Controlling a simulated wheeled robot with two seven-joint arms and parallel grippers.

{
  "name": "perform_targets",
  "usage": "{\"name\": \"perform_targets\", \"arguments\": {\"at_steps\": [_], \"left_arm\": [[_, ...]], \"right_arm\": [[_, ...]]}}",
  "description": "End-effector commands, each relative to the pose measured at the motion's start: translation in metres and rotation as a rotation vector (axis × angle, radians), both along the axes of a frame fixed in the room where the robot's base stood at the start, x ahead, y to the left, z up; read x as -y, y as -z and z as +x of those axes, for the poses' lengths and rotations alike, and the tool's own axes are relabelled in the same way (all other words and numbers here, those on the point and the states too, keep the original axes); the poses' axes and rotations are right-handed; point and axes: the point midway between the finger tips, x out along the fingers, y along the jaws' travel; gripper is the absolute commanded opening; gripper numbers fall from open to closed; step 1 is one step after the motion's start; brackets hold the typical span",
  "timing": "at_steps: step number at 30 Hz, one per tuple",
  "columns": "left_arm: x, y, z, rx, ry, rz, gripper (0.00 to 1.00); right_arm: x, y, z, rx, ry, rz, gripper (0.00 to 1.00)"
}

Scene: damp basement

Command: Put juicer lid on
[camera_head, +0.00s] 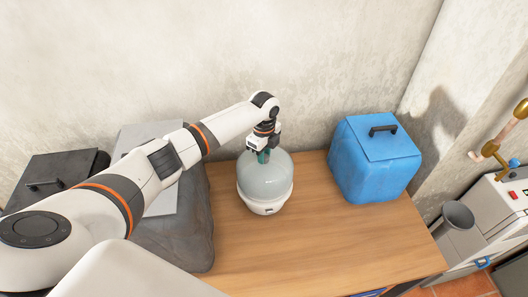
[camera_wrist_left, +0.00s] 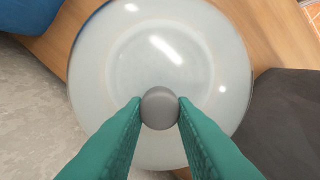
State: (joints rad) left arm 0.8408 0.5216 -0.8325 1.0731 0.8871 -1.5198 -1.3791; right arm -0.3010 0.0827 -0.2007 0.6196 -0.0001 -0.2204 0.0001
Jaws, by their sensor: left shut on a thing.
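The juicer (camera_head: 265,203) stands upright on the wooden table, with a white base. Its translucent domed lid (camera_head: 270,174) sits over the base in the head view; whether it is fully seated I cannot tell. In the left wrist view the lid (camera_wrist_left: 160,50) is seen from above with a round grey knob (camera_wrist_left: 160,108). My left gripper (camera_head: 263,156) is above the lid, and its teal fingers, which also show in the left wrist view (camera_wrist_left: 160,112), are shut on the knob. My right gripper is not in view.
A blue box (camera_head: 372,170) with a black handle stands on the wooden table (camera_head: 330,240) at the right. Dark cases (camera_head: 185,235) lie to the left under my arm. A concrete wall rises behind. The table front right is clear.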

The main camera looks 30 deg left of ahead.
Motion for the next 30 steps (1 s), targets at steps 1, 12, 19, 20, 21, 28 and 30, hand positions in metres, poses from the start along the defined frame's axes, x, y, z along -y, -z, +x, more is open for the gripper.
{"name": "perform_targets", "arguments": {"at_steps": [1, 12, 19, 20, 21, 28, 30], "left_arm": [[0.000, 0.005, 0.000, 0.000, 0.000, 0.000, 0.00], [0.000, 0.026, 0.000, 0.000, 0.000, -0.001, 0.00], [0.000, 0.031, 0.000, 0.001, 0.000, -0.001, 0.00], [0.000, 0.031, 0.000, 0.001, 0.000, -0.001, 0.00], [0.000, 0.031, 0.000, 0.001, 0.000, -0.001, 0.00], [0.000, 0.031, 0.000, 0.001, 0.000, 0.000, 0.00], [0.000, 0.031, 0.000, 0.001, 0.000, 0.000, 0.00]], "right_arm": [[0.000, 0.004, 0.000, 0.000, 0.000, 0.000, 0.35], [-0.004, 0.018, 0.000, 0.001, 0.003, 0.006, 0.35], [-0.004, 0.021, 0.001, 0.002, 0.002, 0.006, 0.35], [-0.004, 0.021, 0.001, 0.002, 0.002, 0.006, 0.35], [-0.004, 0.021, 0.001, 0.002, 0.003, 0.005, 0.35], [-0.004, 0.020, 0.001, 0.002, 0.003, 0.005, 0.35], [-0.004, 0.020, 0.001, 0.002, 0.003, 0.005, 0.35]]}}
